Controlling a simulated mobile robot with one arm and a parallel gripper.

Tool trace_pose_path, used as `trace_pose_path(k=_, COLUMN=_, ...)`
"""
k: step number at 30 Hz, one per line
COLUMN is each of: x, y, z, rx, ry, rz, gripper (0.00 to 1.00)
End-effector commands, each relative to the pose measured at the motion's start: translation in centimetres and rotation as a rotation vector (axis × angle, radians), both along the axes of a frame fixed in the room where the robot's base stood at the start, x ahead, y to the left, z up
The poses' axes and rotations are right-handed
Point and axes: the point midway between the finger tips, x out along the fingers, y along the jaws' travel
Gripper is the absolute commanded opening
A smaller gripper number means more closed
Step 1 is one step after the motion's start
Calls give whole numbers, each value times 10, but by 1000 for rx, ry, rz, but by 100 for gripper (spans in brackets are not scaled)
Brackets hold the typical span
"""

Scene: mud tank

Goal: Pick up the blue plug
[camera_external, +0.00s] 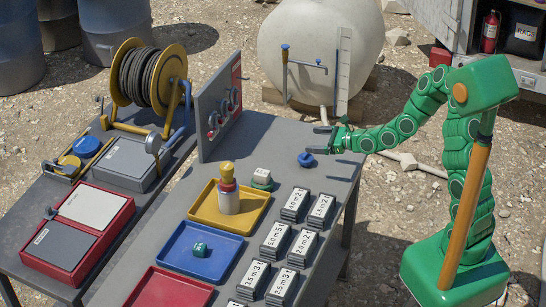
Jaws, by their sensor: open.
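The blue plug (305,159) is a small, round, dark blue piece with a knob on top. It stands alone on the grey table (275,145), near its far right part. My gripper (316,140) reaches in from the right, close to the plug. Its two fingers point left and are spread apart, with nothing visible between them. The nearer finger looks very close to the plug; I cannot tell whether they touch.
Black labelled blocks (296,203) stand in rows on the table. Yellow (258,203), blue (178,242) and red (165,290) trays line its left side. An upright grey panel (210,122) stands at the back left.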

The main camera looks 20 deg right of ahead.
Motion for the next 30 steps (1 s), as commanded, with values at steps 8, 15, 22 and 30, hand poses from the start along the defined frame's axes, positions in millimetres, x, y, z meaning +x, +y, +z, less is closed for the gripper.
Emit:
trace_pose_path(k=8, x=12, y=-33, z=-78, rx=1, ry=195, rz=-170, gripper=93)
trace_pose_path(k=15, x=16, y=-34, z=-91, rx=-1, ry=223, rz=-192, gripper=93)
trace_pose_path(k=22, x=27, y=-24, z=-97, rx=-1, ry=221, rz=-190, gripper=93)
trace_pose_path(k=30, x=37, y=-16, z=-102, rx=-1, ry=218, rz=-191, gripper=93)
